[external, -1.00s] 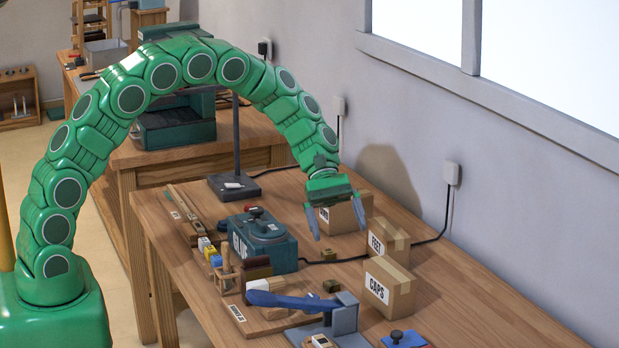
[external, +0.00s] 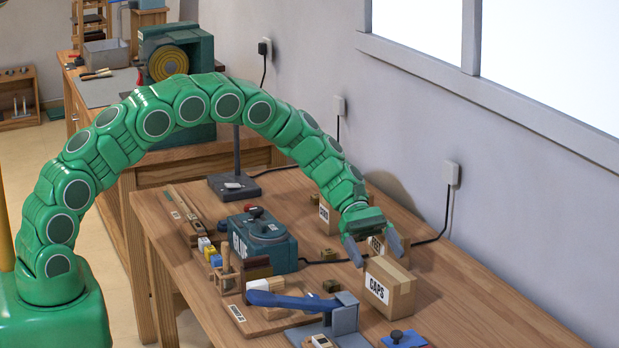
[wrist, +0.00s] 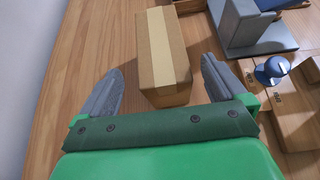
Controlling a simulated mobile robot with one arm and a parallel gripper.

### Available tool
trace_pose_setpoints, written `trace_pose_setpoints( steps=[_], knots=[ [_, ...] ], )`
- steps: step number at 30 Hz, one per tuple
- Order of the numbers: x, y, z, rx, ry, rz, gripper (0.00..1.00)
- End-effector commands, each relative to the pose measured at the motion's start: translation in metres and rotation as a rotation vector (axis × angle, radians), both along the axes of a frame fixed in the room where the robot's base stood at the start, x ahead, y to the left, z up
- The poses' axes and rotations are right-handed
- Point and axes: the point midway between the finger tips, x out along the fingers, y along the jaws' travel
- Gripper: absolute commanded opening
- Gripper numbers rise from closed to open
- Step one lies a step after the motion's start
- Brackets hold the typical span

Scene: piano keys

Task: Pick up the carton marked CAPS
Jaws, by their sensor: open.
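The carton marked CAPS (external: 388,288) is a brown cardboard box with a white label, standing on the wooden table at the right. In the wrist view the carton (wrist: 163,58) shows its taped top, ahead of and between the lines of the two fingers. My gripper (external: 377,251) is open and empty, just above and behind the CAPS carton in the external view. In the wrist view my gripper (wrist: 157,88) has its grey fingers spread wide, one on either side of the carton's near end.
A carton marked FEET (external: 377,246) is partly hidden behind my gripper, and another carton (external: 328,215) stands farther back. Bare table (external: 455,300) lies right of the CAPS carton.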

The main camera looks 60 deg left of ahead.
Motion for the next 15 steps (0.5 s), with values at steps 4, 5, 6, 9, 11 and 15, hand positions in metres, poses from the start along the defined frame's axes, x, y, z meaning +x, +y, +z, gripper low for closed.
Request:
trace_pose_setpoints(
  steps=[4,5,6,9,11,15],
  knots=[
    [-0.002,-0.009,-0.005,0.001,0.001,-0.002,0.98],
    [-0.002,-0.012,-0.007,0.001,0.001,-0.002,0.98],
    [-0.003,-0.016,-0.009,0.001,0.001,-0.002,0.98],
    [-0.004,-0.026,-0.014,0.001,0.001,-0.003,0.98],
    [-0.004,-0.032,-0.017,0.001,0.0,-0.002,0.98],
    [-0.003,-0.043,-0.023,0.002,-0.002,-0.001,0.98]
  ],
)
